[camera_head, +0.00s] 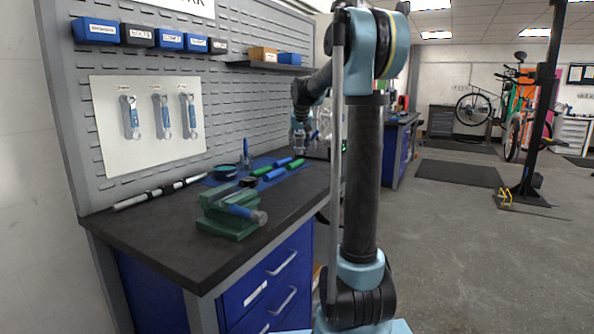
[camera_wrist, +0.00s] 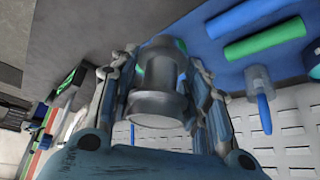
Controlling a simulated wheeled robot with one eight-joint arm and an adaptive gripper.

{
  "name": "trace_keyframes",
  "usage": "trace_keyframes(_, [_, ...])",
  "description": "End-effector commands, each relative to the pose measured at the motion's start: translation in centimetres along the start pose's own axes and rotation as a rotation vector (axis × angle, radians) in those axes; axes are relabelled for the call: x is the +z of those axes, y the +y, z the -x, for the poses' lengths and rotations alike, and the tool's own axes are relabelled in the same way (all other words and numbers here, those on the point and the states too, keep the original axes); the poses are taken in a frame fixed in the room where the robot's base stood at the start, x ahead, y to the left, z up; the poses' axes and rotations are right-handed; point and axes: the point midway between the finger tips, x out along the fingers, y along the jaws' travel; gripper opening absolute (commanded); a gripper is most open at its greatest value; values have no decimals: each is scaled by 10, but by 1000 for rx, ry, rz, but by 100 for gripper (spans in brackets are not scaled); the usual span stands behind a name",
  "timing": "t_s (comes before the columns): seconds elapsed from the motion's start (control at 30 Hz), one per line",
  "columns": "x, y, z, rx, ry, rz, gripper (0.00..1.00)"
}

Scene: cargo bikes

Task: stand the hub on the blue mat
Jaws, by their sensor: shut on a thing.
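A grey metal hub (camera_wrist: 157,95), a stepped cylinder, is between the fingers of my gripper (camera_wrist: 160,75) in the wrist view. The gripper is shut on it. The blue mat (camera_wrist: 205,22) lies beyond the fingers at the top of that view. In the head view the blue mat (camera_head: 262,161) lies on the dark workbench, with blue and green grips on it. My gripper (camera_head: 301,140) hangs above the right end of the mat there. The hub is too small and covered to make out clearly in the head view.
A teal round tin (camera_head: 225,172) and a black ring (camera_head: 249,182) are by the mat's left side. A rod (camera_head: 160,190) lies along the pegboard. An upright blue tool (camera_head: 245,155) stands behind.

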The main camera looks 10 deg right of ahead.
Motion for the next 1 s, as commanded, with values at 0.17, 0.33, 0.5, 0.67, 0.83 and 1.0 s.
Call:
trace_keyframes(0.17, [0, 0, 0, 0, 0, 0, 12])
trace_keyframes(0.33, [0, -1, 0, 0, 0, 1, 12])
trace_keyframes(0.5, [5, -1, -10, -1, 0, 1, 12])
trace_keyframes(0.67, [19, -1, -32, -1, 0, 1, 12])
trace_keyframes(0.83, [28, -1, -48, -1, 0, 1, 12])
trace_keyframes(1.0, [32, -2, -57, -1, 0, 2, 12])
